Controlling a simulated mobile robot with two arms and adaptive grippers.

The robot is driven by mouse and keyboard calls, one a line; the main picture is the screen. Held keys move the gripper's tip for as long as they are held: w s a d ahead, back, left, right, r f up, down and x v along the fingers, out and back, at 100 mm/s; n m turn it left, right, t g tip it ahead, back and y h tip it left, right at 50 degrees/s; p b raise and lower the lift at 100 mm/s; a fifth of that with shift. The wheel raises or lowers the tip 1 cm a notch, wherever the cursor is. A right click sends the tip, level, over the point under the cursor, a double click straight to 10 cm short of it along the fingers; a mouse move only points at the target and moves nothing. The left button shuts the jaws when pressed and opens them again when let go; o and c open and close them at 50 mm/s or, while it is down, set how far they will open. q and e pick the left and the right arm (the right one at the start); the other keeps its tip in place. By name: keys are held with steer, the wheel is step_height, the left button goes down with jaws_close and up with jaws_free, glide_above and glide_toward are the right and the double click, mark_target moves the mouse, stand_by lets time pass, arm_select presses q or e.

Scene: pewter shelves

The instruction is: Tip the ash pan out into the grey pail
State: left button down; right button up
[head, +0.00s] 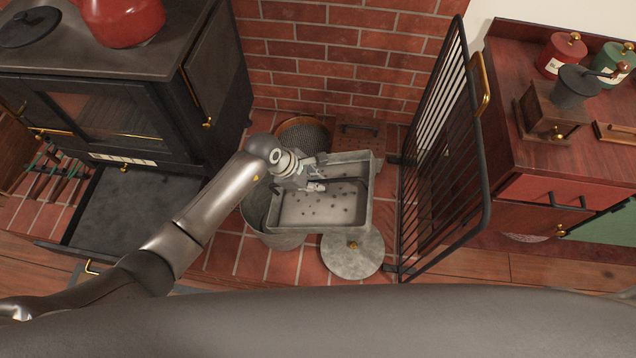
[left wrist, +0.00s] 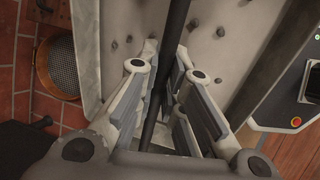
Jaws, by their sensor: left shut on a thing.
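The ash pan (head: 295,211) is a grey metal rectangular pan with pale ash and dark lumps in it. It is held up over the hearth and looks roughly level. My left gripper (head: 318,187) is shut on the pan's dark handle bar; in the left wrist view the bar (left wrist: 176,30) runs between the fingers (left wrist: 168,105). The ash (left wrist: 222,50) shows behind them. The grey pail (head: 258,212) stands on the floor to the left of and below the pan, which hides part of it. My right gripper is out of view.
A round grey lid (head: 352,252) lies on the tiles in front. A black fire guard (head: 440,150) stands at right, beside a red cabinet (head: 560,160). The black stove (head: 100,115) is at left. A round mesh-bottomed container (head: 303,133) sits by the brick wall.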

arm_select(q)
steer(key=shift+w+a+r+h+b, duration=0.15)
steer(key=shift+a+r+h+b, duration=0.1)
steer(key=shift+a+r+h, duration=0.45)
steer(key=shift+w+a+r+h+b, duration=0.2)
steer(key=shift+a+r+h, duration=0.25)
steer(key=shift+r+h, duration=0.35)
steer(key=shift+w+a+r+n+g+h+b, duration=0.1)
steer(key=shift+a+r+n+g+h+b, duration=0.05)
steer(key=shift+a+r+h+b, duration=0.35)
steer(key=shift+w+a+r+n+g+h+b, duration=0.15)
steer(key=shift+a+h+b, duration=0.1)
steer(key=shift+a+h, duration=0.3)
steer(key=shift+a+b, duration=0.25)
steer(key=shift+b, duration=0.25)
steer(key=a+h+b, duration=0.1)
steer(key=b, duration=0.1)
steer(key=a+h+b, duration=0.1)
steer(key=b, duration=0.1)
steer(key=a+r+h+b, duration=0.1)
steer(key=b, duration=0.1)
steer(key=shift+w+a, duration=0.15)
steer(key=shift+w, duration=0.15)
steer(key=shift+a+r+h+b, duration=0.25)
steer(key=shift+a+b, duration=0.1)
steer(key=shift+b, duration=0.3)
steer(key=shift+a+g, duration=0.1)
steer(key=shift+g, duration=0.2)
steer(key=shift+r, duration=0.1)
